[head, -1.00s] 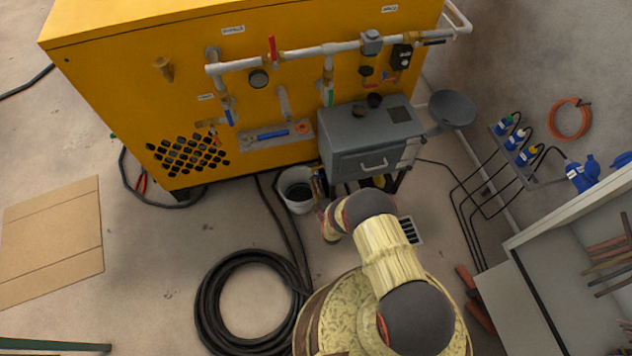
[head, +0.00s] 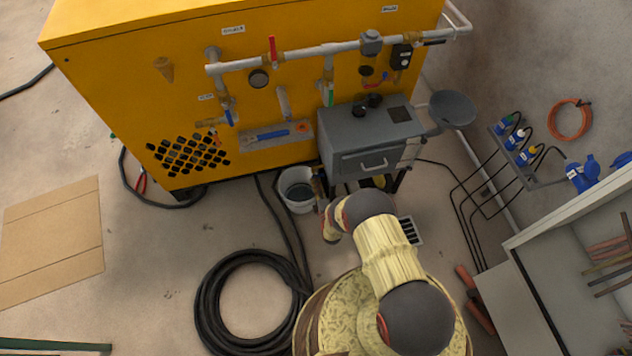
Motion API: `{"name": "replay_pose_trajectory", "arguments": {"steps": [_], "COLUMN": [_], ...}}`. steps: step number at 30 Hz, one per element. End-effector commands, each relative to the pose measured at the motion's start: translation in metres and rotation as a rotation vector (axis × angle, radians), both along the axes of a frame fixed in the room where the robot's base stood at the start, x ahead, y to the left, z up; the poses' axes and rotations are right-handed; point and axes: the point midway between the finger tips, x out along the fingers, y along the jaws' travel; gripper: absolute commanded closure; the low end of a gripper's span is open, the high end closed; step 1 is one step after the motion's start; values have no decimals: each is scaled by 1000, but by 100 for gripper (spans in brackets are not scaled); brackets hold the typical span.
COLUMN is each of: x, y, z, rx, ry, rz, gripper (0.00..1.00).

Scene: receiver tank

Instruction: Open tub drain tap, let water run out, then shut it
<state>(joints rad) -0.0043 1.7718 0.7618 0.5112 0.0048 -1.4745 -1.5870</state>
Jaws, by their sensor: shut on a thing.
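The grey metal tub (head: 350,143) stands on dark legs against the yellow machine, with a handle on its front. A white bucket (head: 284,191) stands on the floor at its lower left, with a dark grey surface inside that looks like liquid. My arm reaches up from the bottom. My gripper (head: 320,186) is small and mostly hidden at the gap between the bucket and the tub's lower left corner. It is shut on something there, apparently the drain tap. The tap itself and any water stream cannot be made out.
The yellow machine (head: 120,90) fills the back, with white pipes (head: 300,52) and coloured valve levers. A coiled black hose (head: 213,300) lies left of my arm. A floor grate (head: 411,231) and a shelf unit (head: 520,290) are on the right.

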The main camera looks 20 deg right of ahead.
Motion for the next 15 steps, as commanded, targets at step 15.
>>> {"name": "replay_pose_trajectory", "arguments": {"steps": [15], "x": [0], "y": [0], "z": [0], "rx": [0], "ry": [1], "rz": [1], "gripper": [74]}}
